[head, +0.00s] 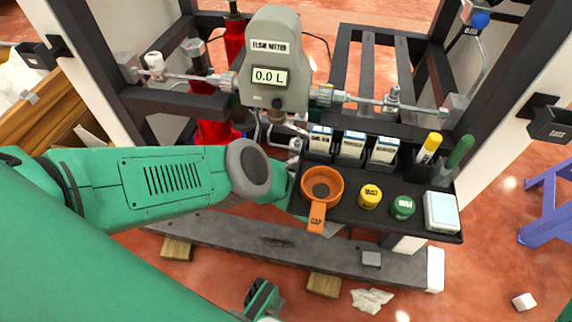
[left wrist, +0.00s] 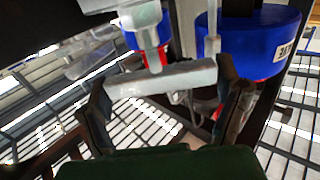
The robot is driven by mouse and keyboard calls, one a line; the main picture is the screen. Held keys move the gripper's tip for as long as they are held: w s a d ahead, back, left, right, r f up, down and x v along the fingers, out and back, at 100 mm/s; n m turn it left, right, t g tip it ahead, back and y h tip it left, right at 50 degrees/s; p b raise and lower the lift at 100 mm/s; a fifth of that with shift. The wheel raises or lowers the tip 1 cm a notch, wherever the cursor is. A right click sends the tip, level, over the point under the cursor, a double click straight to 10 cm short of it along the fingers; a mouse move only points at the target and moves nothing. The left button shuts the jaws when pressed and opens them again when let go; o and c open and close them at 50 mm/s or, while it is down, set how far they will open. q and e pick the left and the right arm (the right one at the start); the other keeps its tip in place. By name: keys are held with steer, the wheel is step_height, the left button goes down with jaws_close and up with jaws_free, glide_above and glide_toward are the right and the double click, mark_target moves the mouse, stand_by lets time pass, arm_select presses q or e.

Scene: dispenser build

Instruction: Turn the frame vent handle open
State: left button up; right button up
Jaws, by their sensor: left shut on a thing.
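In the left wrist view, a pale grey bar handle (left wrist: 180,77) lies crosswise between the two dark fingers of my left gripper (left wrist: 165,82). The fingers are at its two ends, and the gripper is shut on it. A pale stem with a blue collar (left wrist: 147,37) joins the handle from above; I take this as the frame vent handle. In the head view, my left arm reaches to the frame from the left. Its rounded wrist hides the fingers and the handle there. I do not make out my right gripper.
A black tray (head: 340,218) beside my wrist holds an orange cup (head: 321,185), yellow and green round pieces, small boxes and markers. Above it is a flow meter (head: 272,60) reading 0.0 L. A blue cylinder (left wrist: 250,32) is close to the right finger in the wrist view.

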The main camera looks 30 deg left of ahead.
arm_select(q)
steer(key=shift+d+f, duration=0.1)
steer(key=shift+d, duration=0.05)
steer(key=o, duration=1)
steer(key=shift+m+t+h, duration=0.3)
steer(key=shift+m+t, duration=0.1)
steer(key=shift+t, duration=0.1)
